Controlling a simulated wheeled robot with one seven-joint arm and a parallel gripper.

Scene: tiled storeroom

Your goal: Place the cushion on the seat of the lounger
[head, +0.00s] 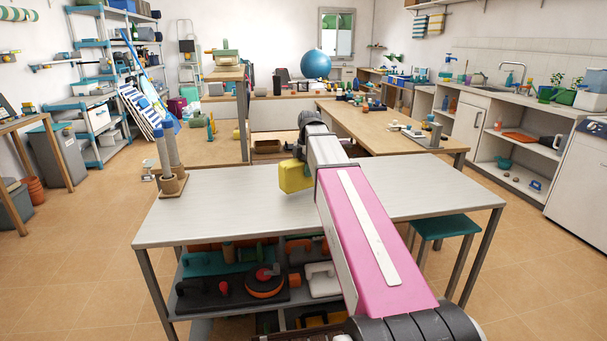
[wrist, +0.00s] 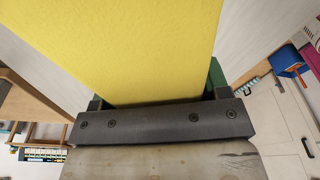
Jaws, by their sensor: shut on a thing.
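A yellow block-like thing, which I take to be the cushion (head: 294,177), hangs over the pale worktable in front of me. In the wrist view the yellow cushion (wrist: 130,45) fills the upper middle, between the jaws. My gripper (wrist: 155,98) is shut on it; green finger parts show at both sides. In the head view my arm hides most of the gripper. A blue-and-white striped thing (head: 147,108), perhaps the lounger, stands tilted at the back left by the shelves. Its seat is not clear to see.
The worktable (head: 215,215) is bare on top except for a wooden stand with grey posts (head: 172,185) at its left end. A teal stool (head: 446,227) is at its right. A long wooden table (head: 395,130) lies beyond. Tiled floor at left is open.

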